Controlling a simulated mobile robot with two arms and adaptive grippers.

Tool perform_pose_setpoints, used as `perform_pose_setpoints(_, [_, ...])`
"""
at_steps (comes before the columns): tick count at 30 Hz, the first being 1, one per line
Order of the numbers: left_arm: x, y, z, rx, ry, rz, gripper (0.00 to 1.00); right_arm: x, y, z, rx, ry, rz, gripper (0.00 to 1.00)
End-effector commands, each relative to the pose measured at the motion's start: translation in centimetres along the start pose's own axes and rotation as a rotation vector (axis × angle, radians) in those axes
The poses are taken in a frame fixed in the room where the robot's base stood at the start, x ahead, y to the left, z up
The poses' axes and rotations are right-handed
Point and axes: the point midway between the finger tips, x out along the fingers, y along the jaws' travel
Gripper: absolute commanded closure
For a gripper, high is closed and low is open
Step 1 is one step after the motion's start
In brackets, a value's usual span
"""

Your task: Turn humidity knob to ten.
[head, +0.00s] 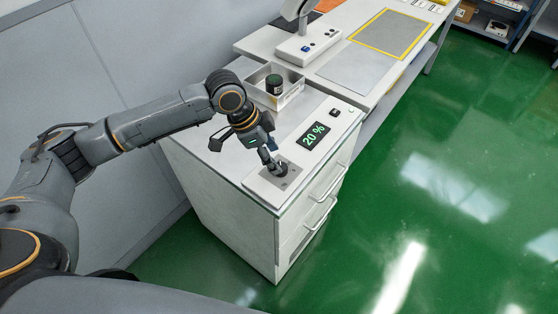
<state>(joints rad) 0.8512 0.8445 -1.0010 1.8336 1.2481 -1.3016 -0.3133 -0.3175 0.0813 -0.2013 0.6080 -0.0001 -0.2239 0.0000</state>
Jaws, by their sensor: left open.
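The control panel (257,184) lies on top of a white drawer cabinet. Its display (314,136) reads 20 % in green digits. The humidity knob is at the grey plate (290,178) on the panel, mostly hidden behind my gripper's fingers. My left gripper (276,167) points down at the plate, with its fingers around or just over the knob; I cannot tell whether they touch it. The left gripper is open. My right gripper is not in view.
A white tray (291,98) with a dark green jar (274,84) stands behind the panel. A small dark button (335,112) sits beyond the display. A bench with a yellow-framed mat (390,34) extends behind. Green floor at right is clear.

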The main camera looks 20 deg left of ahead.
Motion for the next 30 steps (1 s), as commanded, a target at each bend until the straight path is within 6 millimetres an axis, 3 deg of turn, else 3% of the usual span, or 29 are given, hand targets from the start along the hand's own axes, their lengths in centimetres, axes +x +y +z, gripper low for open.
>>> perform_pose_setpoints(3, [2.0, 0.1, 0.0, 0.0, -0.001, 0.002, 0.43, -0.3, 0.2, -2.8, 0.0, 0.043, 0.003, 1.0])
perform_pose_setpoints(6, [3.2, 0.0, -0.1, 0.0, 0.0, 0.001, 0.43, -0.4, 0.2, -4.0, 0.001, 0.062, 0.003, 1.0])
perform_pose_setpoints(19, [4.3, 0.0, 0.0, 0.0, 0.0, 0.0, 0.43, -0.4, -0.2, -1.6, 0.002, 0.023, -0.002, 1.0])
perform_pose_setpoints(27, [4.2, 0.0, 0.0, 0.0, 0.0, 0.0, 0.96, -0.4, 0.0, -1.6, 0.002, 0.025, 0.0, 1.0])
perform_pose_setpoints(30, [4.2, 0.0, 0.0, 0.001, 0.0, 0.0, 0.98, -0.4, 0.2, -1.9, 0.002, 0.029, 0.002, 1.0])
